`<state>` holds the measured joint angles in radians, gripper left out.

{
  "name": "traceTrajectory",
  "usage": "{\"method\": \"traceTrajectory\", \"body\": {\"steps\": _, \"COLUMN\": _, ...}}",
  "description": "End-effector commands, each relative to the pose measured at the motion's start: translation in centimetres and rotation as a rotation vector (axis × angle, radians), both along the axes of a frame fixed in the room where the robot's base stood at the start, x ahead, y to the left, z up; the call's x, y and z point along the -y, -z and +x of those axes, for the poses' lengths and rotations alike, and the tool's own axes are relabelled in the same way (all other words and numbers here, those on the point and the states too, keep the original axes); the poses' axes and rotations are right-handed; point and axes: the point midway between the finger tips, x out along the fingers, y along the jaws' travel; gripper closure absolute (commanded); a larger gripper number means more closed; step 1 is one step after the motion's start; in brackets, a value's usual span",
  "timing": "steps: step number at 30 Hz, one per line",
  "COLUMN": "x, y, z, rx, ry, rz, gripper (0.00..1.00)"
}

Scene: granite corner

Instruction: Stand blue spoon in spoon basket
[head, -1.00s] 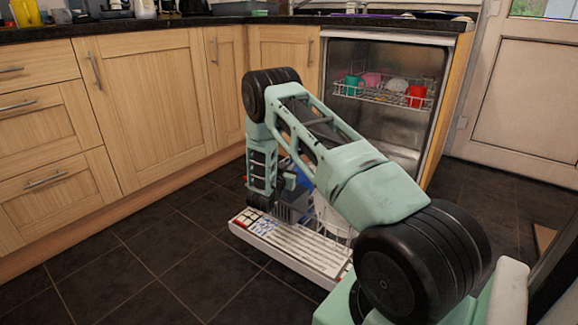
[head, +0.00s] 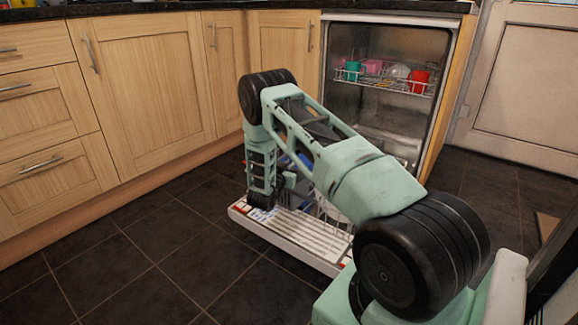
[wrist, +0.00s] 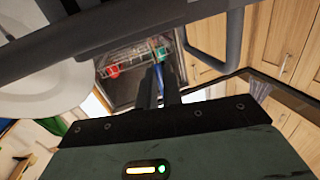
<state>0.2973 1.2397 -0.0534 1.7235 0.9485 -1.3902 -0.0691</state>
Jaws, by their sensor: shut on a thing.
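My gripper (wrist: 158,88) shows in the wrist view with its dark fingers close together, shut on a narrow blue piece, the blue spoon (wrist: 160,75). Most of the spoon is hidden by the fingers. In the head view my gripper hangs low over the near left part of the open dishwasher door, and my arm hides the fingertips and the spoon. I cannot make out the spoon basket for certain; dark grey bars cross the wrist view very close to the camera.
The open dishwasher door (head: 290,236) lies low over the dark tiled floor. The upper rack (head: 385,82) holds a teal cup (head: 353,70), a red cup (head: 419,81) and other dishes. A white plate (wrist: 38,92) is close in the wrist view. Wooden cupboards (head: 150,80) line the left.

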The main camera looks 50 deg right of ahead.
Motion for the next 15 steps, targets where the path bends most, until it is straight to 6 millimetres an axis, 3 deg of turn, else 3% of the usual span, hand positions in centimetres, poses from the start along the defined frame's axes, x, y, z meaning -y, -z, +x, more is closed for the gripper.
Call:
{"method": "traceTrajectory", "body": {"steps": 4, "x": 0.0, "y": -0.02, "z": 0.01, "rx": 0.0, "ry": 0.0, "rz": 0.0, "gripper": 1.0}}
{"method": "traceTrajectory", "body": {"steps": 7, "x": 0.0, "y": -0.02, "z": 0.01, "rx": 0.0, "ry": 0.0, "rz": 0.0, "gripper": 0.7}}
{"method": "traceTrajectory", "body": {"steps": 8, "x": 0.0, "y": -0.02, "z": 0.01, "rx": 0.0, "ry": 0.0, "rz": 0.0, "gripper": 0.67}}
{"method": "traceTrajectory", "body": {"steps": 15, "x": -0.02, "y": -0.01, "z": 0.0, "rx": 0.0, "ry": 0.0, "rz": 0.0, "gripper": 0.67}}
